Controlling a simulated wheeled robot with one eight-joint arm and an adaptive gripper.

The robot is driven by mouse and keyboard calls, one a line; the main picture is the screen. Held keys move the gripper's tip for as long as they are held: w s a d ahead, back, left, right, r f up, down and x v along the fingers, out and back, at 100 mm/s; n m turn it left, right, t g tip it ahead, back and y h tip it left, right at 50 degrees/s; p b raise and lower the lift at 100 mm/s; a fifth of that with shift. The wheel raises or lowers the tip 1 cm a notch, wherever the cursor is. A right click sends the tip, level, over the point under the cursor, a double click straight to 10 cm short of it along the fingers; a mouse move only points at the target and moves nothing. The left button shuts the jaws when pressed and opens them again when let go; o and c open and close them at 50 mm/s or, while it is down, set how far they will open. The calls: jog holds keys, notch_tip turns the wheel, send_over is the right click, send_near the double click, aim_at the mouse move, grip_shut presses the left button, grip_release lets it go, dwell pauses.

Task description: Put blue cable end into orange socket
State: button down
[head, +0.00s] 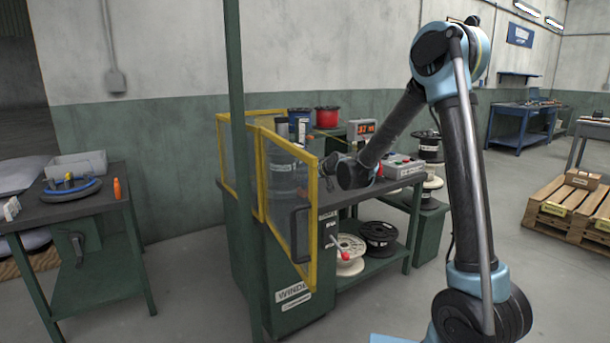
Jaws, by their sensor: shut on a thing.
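My arm reaches over the winding machine's bench from the right. My gripper (329,164) shows only as a small dark shape at the arm's far end, by the yellow-framed guard. Its fingertips are hidden. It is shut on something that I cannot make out. I cannot pick out the blue cable end or the orange socket. A coiled blue cable or hose (72,190) lies on the left table, far from my gripper.
The yellow-framed clear guard (313,225) stands at the bench front. A dark green post (240,130) rises before it. Spools (380,234) sit on the lower shelf. A grey control box (402,164) is on the bench. Floor is free between the left table (80,212) and machine.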

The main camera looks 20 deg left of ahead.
jog(key=shift+f, duration=1.1)
jog(key=c, duration=1.3)
grip_release()
jog(key=v, duration=1.2)
jog(key=shift+d+f, duration=0.1)
